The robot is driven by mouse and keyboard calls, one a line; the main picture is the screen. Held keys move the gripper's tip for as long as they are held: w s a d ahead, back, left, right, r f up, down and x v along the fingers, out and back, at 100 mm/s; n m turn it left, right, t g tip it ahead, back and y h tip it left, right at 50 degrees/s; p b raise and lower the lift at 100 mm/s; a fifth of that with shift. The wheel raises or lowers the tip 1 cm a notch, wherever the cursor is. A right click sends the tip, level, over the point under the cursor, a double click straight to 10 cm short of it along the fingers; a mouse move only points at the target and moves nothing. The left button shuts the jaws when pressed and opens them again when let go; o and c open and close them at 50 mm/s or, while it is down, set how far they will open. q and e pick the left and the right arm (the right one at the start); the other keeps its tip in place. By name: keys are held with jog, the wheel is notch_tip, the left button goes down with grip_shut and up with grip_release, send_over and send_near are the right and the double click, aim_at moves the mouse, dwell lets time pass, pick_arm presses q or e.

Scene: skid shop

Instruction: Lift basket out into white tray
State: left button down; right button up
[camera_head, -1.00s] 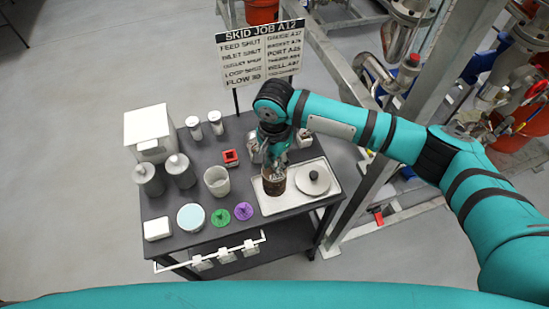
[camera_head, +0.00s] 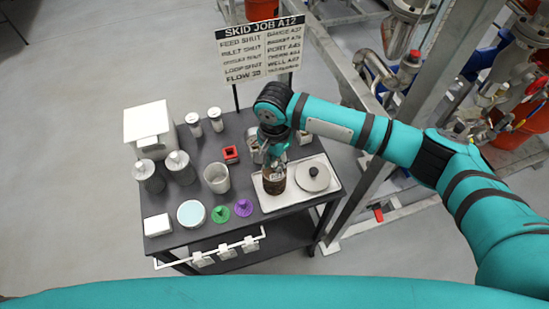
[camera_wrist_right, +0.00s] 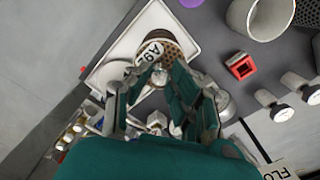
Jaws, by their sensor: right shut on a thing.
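The brown mesh basket (camera_head: 273,183) is at the left part of the white tray (camera_head: 289,203) on the dark table. In the right wrist view the basket (camera_wrist_right: 170,43) shows a perforated wall and a label with dark characters. My right gripper (camera_head: 273,160) is above it with its fingers closed at the basket's top; the right wrist view shows the fingertips (camera_wrist_right: 158,80) there. The fingers partly hide the grip point. I cannot tell whether the basket's bottom touches the tray. My left gripper is not in view.
A round grey lid (camera_head: 313,177) lies in the tray's right part. A white beaker (camera_head: 217,178), a red square block (camera_head: 230,154) and green (camera_head: 221,214) and purple (camera_head: 243,208) discs stand left of the tray. A sign (camera_head: 261,48) rises behind; a metal frame (camera_head: 445,75) is at right.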

jog(key=shift+f, duration=0.15)
jog(key=shift+f, duration=0.65)
dwell(0.6)
jog(key=shift+f+p, duration=0.1)
jog(key=shift+p, duration=0.45)
jog(key=o, duration=1)
jog(key=shift+c, duration=0.2)
jog(key=shift+o, duration=0.3)
